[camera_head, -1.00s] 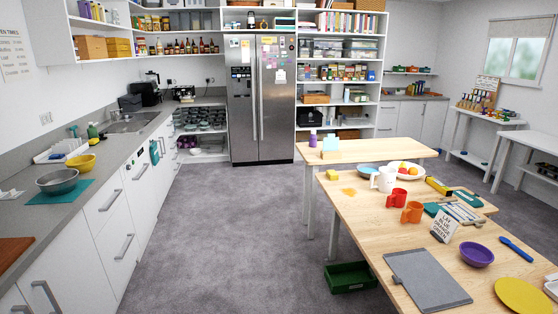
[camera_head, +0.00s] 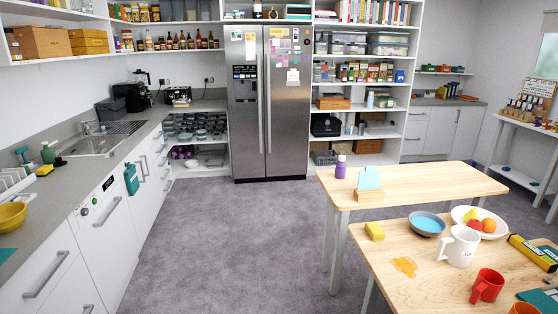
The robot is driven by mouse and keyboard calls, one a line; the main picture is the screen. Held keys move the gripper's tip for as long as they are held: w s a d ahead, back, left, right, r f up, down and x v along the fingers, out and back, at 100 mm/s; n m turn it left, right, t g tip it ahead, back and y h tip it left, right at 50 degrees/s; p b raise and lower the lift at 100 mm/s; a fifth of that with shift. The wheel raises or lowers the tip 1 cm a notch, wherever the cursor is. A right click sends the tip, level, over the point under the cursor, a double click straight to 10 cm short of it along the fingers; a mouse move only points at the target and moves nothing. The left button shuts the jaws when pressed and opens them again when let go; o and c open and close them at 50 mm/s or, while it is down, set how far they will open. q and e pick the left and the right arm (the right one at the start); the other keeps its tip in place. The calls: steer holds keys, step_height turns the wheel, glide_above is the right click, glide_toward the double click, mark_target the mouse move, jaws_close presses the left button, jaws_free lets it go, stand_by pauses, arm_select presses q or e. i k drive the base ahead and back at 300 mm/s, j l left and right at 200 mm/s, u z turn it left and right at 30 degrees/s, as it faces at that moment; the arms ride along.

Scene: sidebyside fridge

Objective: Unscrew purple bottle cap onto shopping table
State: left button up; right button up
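A small purple bottle (camera_head: 340,168) with a pale cap (camera_head: 341,158) stands upright near the left end of the far wooden table (camera_head: 440,180). Whether the cap is screwed on tight cannot be told from here. A light blue card in a wooden stand (camera_head: 369,184) is just to its right on the same table. Neither of my grippers shows in the head view.
The grey floor (camera_head: 230,245) is clear between the left counter and the tables. The steel fridge (camera_head: 285,130) stands at the back.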

mark_target(340, 172)
steer(key=i+z, duration=0.1)
steer(key=i, duration=0.6)
steer(key=i+j+z, duration=0.1)
steer(key=i, duration=0.6)
steer(key=i+j+z, duration=0.1)
steer(key=i+j, duration=0.15)
steer(key=i, duration=0.5)
